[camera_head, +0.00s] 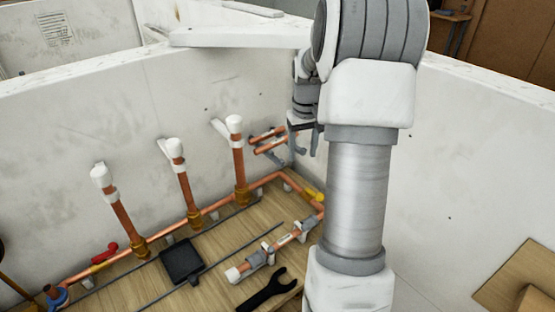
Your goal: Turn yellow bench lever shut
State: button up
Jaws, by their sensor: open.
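A yellow lever (313,195) shows at the right end of the copper pipe run, just left of my arm. It lies slanted, and my arm may hide part of it. I cannot tell from this view how it stands relative to its valve. My gripper (304,144) is open, above and slightly left of the yellow lever and apart from it. It hangs in front of the corner of the white walls, partly covered by my arm links. I see nothing held in its fingers.
Several upright copper pipes with white caps (234,124) rise along the back wall. Copper stubs (267,139) stick out close to my gripper. A red lever (104,253) sits at the left. A black pad (182,262) and a dark wrench (268,290) lie on the wooden bench.

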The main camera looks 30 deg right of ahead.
jog(key=s+d+f+m+y+p, duration=0.1)
jog(key=s+d+f, duration=0.1)
jog(key=d+f, duration=0.55)
notch_tip(320, 180, down, 11)
jog(key=shift+w+p, duration=0.15)
jog(key=shift+p, duration=0.2)
grip_shut()
